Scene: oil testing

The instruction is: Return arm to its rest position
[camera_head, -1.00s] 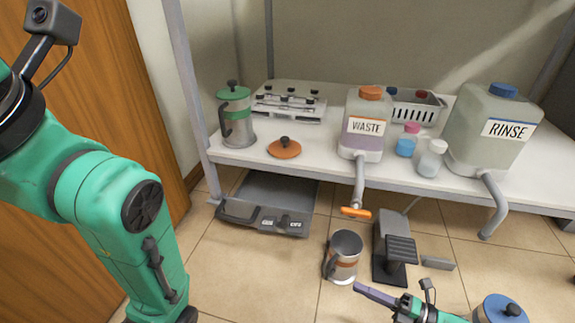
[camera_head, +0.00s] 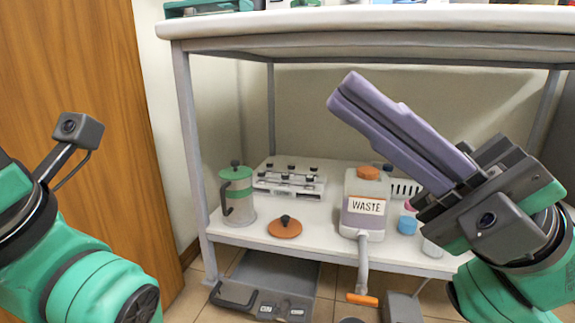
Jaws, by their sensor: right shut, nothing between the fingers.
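My right gripper (camera_head: 352,95) is raised at the right of the head view, in front of the bench. Its long purple fingers lie together, point up and to the left, and hold nothing. My left arm (camera_head: 75,265) comes in at the left edge; its gripper is out of the picture.
The upper bench top (camera_head: 380,18) runs across the back. A wooden door (camera_head: 85,110) stands left.

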